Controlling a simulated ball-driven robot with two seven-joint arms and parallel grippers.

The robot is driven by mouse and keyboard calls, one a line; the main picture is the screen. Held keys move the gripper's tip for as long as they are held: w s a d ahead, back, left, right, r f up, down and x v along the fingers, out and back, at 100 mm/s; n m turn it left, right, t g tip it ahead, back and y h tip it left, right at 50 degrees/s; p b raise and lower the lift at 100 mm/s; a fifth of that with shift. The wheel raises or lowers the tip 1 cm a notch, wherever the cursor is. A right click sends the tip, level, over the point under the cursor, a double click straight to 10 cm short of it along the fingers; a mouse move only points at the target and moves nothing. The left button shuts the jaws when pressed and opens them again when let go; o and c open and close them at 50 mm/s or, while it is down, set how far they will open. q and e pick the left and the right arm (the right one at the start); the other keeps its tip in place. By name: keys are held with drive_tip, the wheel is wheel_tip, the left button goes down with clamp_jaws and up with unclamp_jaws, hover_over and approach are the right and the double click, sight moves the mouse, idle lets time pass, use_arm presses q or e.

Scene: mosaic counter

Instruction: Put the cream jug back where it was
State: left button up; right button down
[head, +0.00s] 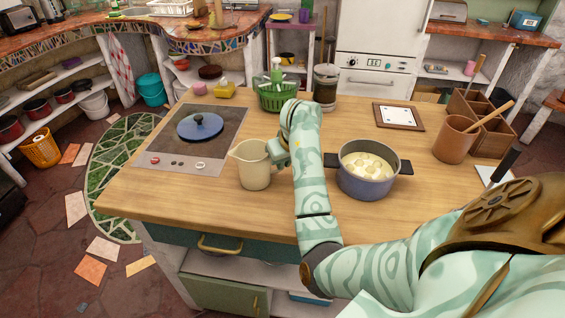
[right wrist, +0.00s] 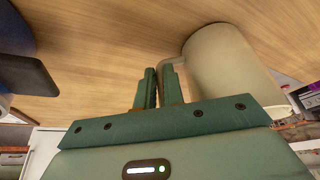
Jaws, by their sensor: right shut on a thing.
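The cream jug (head: 255,167) is upright over the wooden counter, right of the hob's front corner, with its spout to the left. I cannot tell whether its base touches the wood. My right gripper (head: 279,153) is at the jug's right side, shut on its handle. In the right wrist view, the fingers of my right gripper (right wrist: 160,82) close together on the handle, and the jug (right wrist: 232,65) fills the upper right. The handle is mostly hidden by the gripper in the head view. My left gripper is not in view.
A blue pot (head: 366,182) with pale contents stands right of my right forearm. The hob (head: 165,151) with a blue lid (head: 200,127) is left of the jug. A green basket (head: 277,96) stands behind. The counter's front left is clear.

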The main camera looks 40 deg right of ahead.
drive_tip(key=shift+a+r, duration=0.2)
drive_tip(key=shift+a, duration=0.1)
drive_tip(key=shift+s+r, duration=0.1)
drive_tip(key=shift+s, duration=0.05)
drive_tip(key=shift+d, duration=0.1)
drive_tip(key=shift+d+f, duration=0.1)
drive_tip(key=shift+f, duration=0.25)
drive_tip(key=c, duration=1.6)
unclamp_jaws()
drive_tip(key=shift+o, duration=0.5)
drive_tip(key=shift+r, duration=0.1)
drive_tip(key=shift+r, duration=0.1)
